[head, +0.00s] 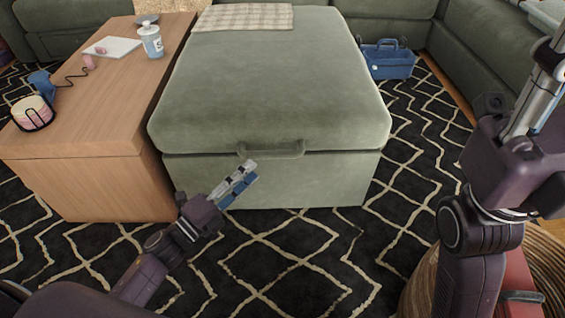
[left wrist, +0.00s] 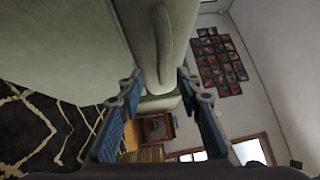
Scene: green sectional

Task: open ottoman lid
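The ottoman (head: 270,180) is a large green upholstered box in the middle of the head view. Its lid (head: 270,85) lies flat and closed on the base. A padded handle tab (head: 272,150) sticks out at the front edge of the lid. My left gripper (head: 250,174) is just in front of and slightly below the tab, its fingers pointing up and right. In the left wrist view the fingers (left wrist: 160,78) are spread and empty, with the tab (left wrist: 168,45) beyond their tips.
A folded checked blanket (head: 243,17) lies on the lid's back edge. A wooden table (head: 95,115) with a jar (head: 151,40) stands close on the left. Patterned rug (head: 300,255) in front is clear.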

